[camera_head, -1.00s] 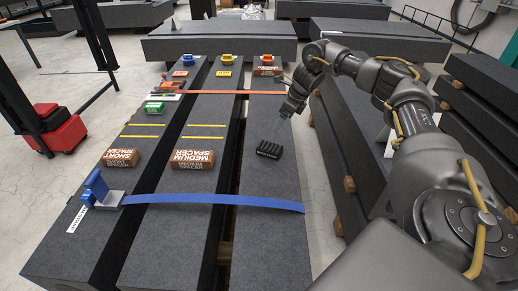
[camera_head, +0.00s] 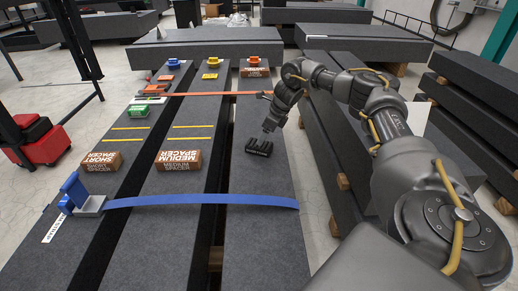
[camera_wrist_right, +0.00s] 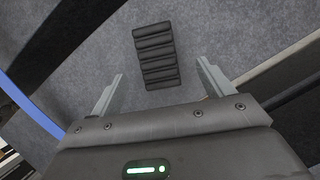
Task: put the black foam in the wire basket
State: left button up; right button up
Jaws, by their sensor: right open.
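The black foam (camera_head: 259,146) is a small ribbed block. It lies flat on the right-hand granite beam, and in the right wrist view it shows as a ribbed block (camera_wrist_right: 155,55) ahead of the jaws. My right gripper (camera_head: 268,130) is just behind and above the foam in the head view. In the right wrist view its two fingers (camera_wrist_right: 160,72) are spread wide and empty, with the foam beyond and between their tips, apparently untouched. I cannot make out a wire basket in these frames. My left gripper is out of view.
A blue strap (camera_head: 200,201) crosses the beams in front of the foam; an orange strap (camera_head: 215,93) crosses behind. A medium spacer (camera_head: 178,160) and a short spacer (camera_head: 101,162) sit to the left. Dark gaps separate the beams. More granite stacks (camera_head: 470,135) stand on the right.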

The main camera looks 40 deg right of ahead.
aim_at(265, 150)
jog(key=shift+x, duration=0.8)
jog(key=x, duration=0.4)
jog(key=shift+a+f, duration=0.25)
jog(key=shift+f, duration=0.05)
jog(key=shift+w+f, duration=0.1)
jog(key=shift+f, duration=0.15)
jog(key=shift+f, duration=0.1)
jog(key=c, duration=1)
jog(key=shift+c, duration=0.3)
